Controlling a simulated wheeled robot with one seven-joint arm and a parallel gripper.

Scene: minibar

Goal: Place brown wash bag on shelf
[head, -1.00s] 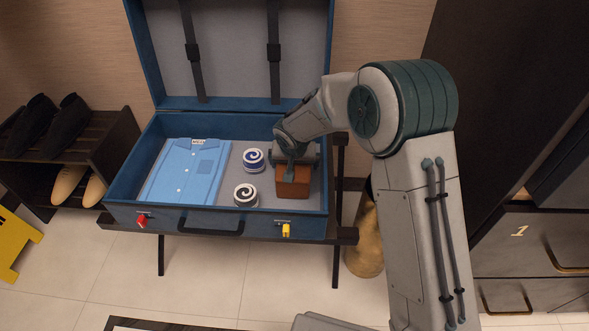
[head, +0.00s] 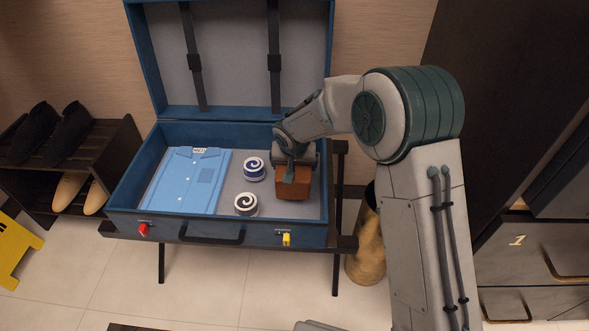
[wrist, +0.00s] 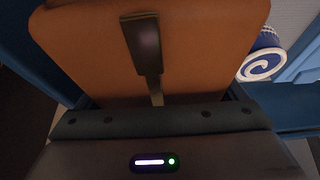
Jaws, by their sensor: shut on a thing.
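The brown wash bag (head: 293,188) is at the right end of the open blue suitcase (head: 216,231), inside its rim as seen in the head view. My gripper (head: 292,168) reaches down from above and is shut on the bag. In the wrist view the bag (wrist: 200,50) fills most of the picture, with one dark finger (wrist: 146,50) lying against it. The other finger is hidden. I cannot tell whether the bag touches the suitcase floor. The only shelf-like thing I see is the dark shoe rack (head: 125,135) at the left.
The raised lid (head: 232,55) stands behind. Drawers (head: 530,250) are at the right, a yellow sign (head: 14,250) at the left.

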